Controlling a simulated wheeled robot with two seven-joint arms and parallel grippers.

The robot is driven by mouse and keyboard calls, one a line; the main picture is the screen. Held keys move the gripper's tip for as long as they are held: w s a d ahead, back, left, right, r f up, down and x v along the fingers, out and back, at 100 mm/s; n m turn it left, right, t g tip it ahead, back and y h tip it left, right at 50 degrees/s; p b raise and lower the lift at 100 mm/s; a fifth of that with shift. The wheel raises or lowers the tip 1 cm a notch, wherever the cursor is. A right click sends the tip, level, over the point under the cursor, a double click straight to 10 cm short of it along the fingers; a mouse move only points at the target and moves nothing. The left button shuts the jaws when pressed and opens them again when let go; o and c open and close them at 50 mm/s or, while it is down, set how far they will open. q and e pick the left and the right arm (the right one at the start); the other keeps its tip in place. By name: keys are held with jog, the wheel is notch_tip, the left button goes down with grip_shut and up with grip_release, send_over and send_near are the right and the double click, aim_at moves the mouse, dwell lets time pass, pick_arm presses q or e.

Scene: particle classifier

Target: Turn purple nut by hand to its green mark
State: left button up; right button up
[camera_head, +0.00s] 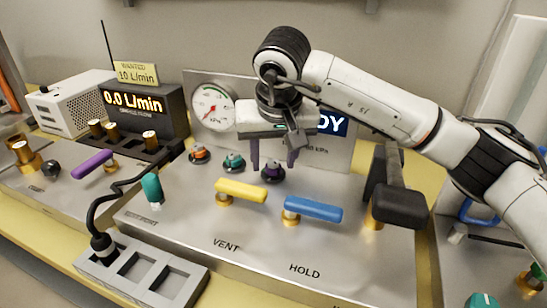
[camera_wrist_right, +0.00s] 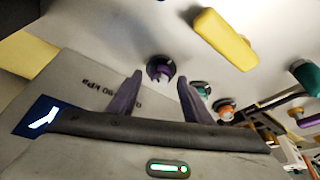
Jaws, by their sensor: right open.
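The purple nut (camera_head: 272,171) sits on a dark round base on the grey metal panel, at the right end of a row with a teal nut (camera_head: 233,161) and an orange nut (camera_head: 199,153). In the right wrist view the purple nut (camera_wrist_right: 160,70) shows between and beyond the fingertips. My right gripper (camera_head: 272,160) is open, with its two purple-grey fingers pointing down over the nut; its fingers (camera_wrist_right: 160,82) also show in the wrist view. I see no contact with the nut. The green mark is too small to make out. My left gripper is out of view.
A yellow lever (camera_head: 240,190) and a blue lever (camera_head: 312,208) stand in front of the nut. A dial gauge (camera_head: 212,107) and an upright sign plate (camera_head: 335,145) stand behind. A black-handled lever (camera_head: 399,207) stands at right, and a teal knob (camera_head: 152,189) at left.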

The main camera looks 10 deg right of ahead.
jog(key=c, duration=1.1)
jog(key=shift+o, duration=0.2)
jog(key=shift+r+m, duration=0.1)
jog(key=shift+m, duration=0.2)
